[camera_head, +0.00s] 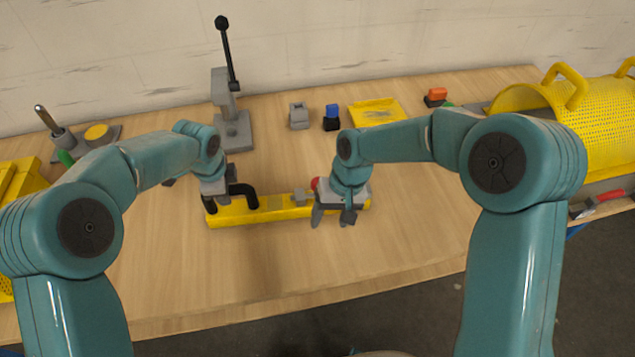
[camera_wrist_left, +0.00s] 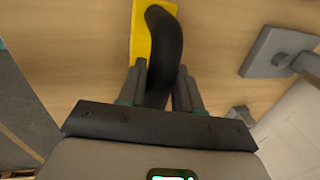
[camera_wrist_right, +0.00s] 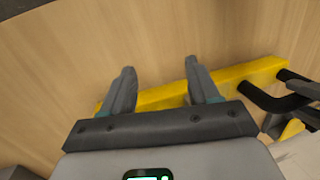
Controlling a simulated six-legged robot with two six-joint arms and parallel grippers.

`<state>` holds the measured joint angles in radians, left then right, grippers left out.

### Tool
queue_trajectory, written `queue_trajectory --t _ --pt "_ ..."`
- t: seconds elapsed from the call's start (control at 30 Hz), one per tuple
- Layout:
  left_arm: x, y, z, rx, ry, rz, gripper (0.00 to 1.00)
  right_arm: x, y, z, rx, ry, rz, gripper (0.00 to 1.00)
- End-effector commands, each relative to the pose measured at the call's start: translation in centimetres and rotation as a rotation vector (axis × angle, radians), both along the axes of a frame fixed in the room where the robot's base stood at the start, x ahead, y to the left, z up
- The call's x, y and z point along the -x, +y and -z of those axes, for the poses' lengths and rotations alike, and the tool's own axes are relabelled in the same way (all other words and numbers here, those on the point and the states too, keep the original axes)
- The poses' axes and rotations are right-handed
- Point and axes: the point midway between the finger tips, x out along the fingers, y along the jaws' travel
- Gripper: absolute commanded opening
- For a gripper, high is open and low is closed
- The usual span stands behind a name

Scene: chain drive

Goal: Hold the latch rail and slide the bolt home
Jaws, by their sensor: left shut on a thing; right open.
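The yellow latch rail (camera_head: 275,214) lies across the middle of the table, with a black arched handle (camera_head: 246,190) at its left part. My left gripper (camera_head: 222,194) is shut on this handle (camera_wrist_left: 165,40); the left wrist view shows a finger on each side of it. A small grey block (camera_head: 299,196) sits on the rail. A red knob (camera_head: 314,184), perhaps the bolt's, shows just left of my right gripper (camera_head: 333,215). That gripper is open over the rail's right part and hides much of it. In the right wrist view its fingers (camera_wrist_right: 160,72) are apart, with nothing seen between their tips.
A grey lever stand (camera_head: 232,130) stands behind the rail. Grey and blue-black blocks (camera_head: 331,118), a yellow tray (camera_head: 378,111) and an orange-topped block (camera_head: 436,97) are at the back. A yellow perforated guard (camera_head: 575,105) is at right. The table front is clear.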

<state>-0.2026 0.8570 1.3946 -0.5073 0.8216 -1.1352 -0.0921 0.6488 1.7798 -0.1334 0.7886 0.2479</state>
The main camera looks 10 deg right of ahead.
Motion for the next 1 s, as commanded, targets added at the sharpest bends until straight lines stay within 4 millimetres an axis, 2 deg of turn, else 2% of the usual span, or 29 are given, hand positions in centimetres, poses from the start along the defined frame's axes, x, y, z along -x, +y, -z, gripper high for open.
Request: queue_trajectory --t 0.03,0.2,0.4,0.53,0.67,0.77,1.0 --pt "0.2 0.0 0.4 -0.002 0.010 0.002 0.00 -2.0 0.3 -1.1 0.024 -0.021 -0.044 0.60" --pt "0.2 0.0 0.5 -0.002 0.010 0.002 0.00 -6.8 0.7 -5.5 0.121 -0.062 -0.160 0.60" --pt "0.2 0.0 0.5 -0.002 0.010 0.003 0.00 -9.6 0.8 -9.5 0.209 -0.086 -0.223 0.60" --pt "0.2 0.0 0.5 -0.002 0.010 0.003 0.00 -10.2 0.7 -10.7 0.235 -0.090 -0.236 0.60" --pt "0.2 0.0 0.5 -0.002 0.011 0.003 0.00 -10.3 0.7 -10.2 0.243 -0.090 -0.238 0.60" --pt "0.3 0.0 0.5 -0.002 0.011 0.003 0.00 -10.2 0.7 -8.5 0.243 -0.087 -0.239 0.60" --pt "0.3 0.0 0.5 -0.002 0.011 0.002 0.00 -10.2 0.7 -3.2 0.242 -0.088 -0.239 0.60"
